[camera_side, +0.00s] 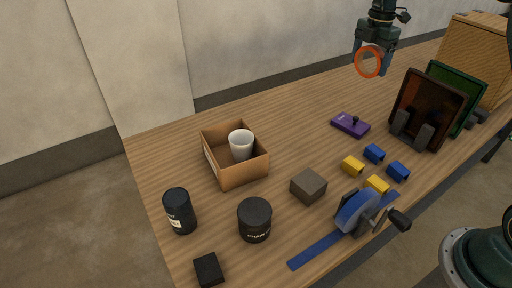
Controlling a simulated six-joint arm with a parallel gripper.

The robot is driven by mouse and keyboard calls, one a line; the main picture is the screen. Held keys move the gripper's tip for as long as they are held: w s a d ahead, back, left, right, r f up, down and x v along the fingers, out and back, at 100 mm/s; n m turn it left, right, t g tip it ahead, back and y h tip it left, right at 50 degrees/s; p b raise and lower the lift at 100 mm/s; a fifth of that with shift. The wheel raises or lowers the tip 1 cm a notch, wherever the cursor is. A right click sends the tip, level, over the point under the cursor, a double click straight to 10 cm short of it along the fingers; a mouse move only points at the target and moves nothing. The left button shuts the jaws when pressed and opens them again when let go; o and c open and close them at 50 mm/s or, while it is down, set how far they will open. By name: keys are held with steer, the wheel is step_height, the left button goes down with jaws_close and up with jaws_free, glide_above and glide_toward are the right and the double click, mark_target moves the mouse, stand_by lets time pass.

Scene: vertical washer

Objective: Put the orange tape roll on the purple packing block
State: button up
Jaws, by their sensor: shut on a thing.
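The orange tape roll (359,62) is a thin ring held on edge, with its hole facing the camera. My gripper (371,66) is at the upper right, pointing down and shut on the tape roll, well above the table. The purple packing block (345,124) lies flat on the table, below and a little left of my gripper. A small dark peg or knob stands on top of the block. The tape roll and the block are apart.
Upright brown and green trays (428,108) stand in a rack right of the block. Yellow and blue small blocks (374,154) lie in front. A cardboard box (243,176) with a white cup (241,144) stands left. The table behind the purple block is clear.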

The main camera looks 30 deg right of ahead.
steer(key=shift+w+r, duration=0.15)
steer(key=shift+w, duration=1)
glide_above(345, 125)
step_height(345, 125, down, 20)
steer(key=shift+s+f, duration=0.1)
stand_by(0.3)
steer(key=shift+f, duration=0.1)
steer(key=o, duration=1)
